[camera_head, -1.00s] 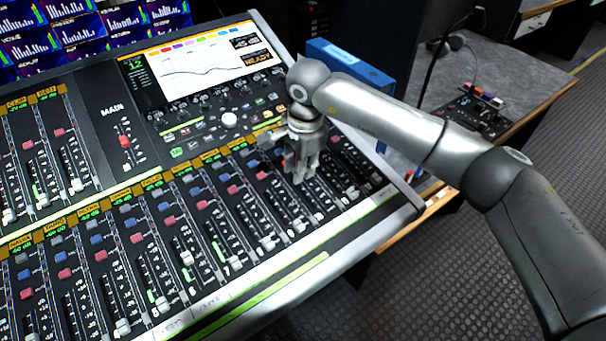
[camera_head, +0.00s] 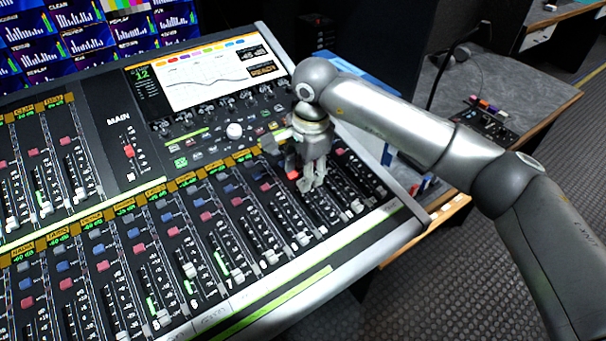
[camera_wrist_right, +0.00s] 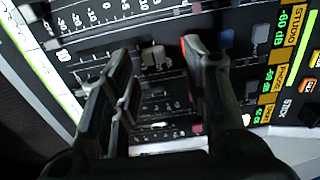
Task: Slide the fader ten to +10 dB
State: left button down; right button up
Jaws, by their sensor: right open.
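The mixing console shows a lower bank of channel faders (camera_head: 237,275) with light caps at various heights; the channel numbers are too small to tell which is fader ten. My right gripper (camera_head: 311,184) points down over the upper part of the fader strips at the right end of this bank. In the right wrist view my right gripper (camera_wrist_right: 160,62) has its two dark fingers spread apart, with a grey cap (camera_wrist_right: 153,57) showing between them. I cannot tell whether the fingers touch the panel. The fingers and wrist hide part of the strips below. My left gripper is not in view.
The console screen (camera_head: 200,75) and a row of knobs lie behind my right gripper. A MAIN fader (camera_head: 128,150) stands to the left. A desk (camera_head: 520,90) with a small control box (camera_head: 485,122) is at the right. The console's front edge is clear.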

aim_at(307, 193)
notch_tip(307, 193, up, 10)
jog(key=s, duration=0.1)
jog(key=shift+d+f, duration=0.2)
jog(key=shift+d, duration=0.2)
